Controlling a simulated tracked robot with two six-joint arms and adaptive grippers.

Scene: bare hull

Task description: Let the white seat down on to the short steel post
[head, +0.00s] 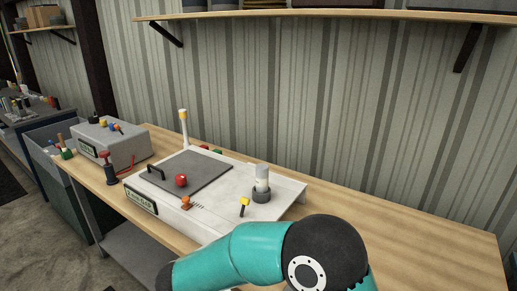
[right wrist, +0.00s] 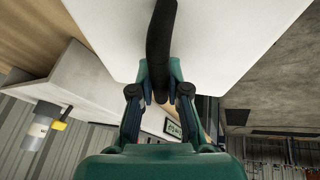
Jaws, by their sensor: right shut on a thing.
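In the right wrist view a broad, smooth white slab (right wrist: 225,45), which looks like the white seat, fills the top. A black curved bar (right wrist: 161,35) runs in front of it. My right gripper (right wrist: 160,82) is shut on the lower end of this bar; I cannot tell how bar and slab join. In the head view a short upright pale cylinder (head: 262,178) in a dark grey collar stands on the white box; it may be the short steel post. It is clear of the slab in the wrist view (right wrist: 38,128). My left gripper is not in view.
The white box (head: 215,222) on the wooden bench (head: 420,220) carries a dark lid (head: 208,168) with a red knob, a yellow lever (head: 244,205) and a tall thin post (head: 184,130). A grey box (head: 130,142) stands left. The bench's right end is bare.

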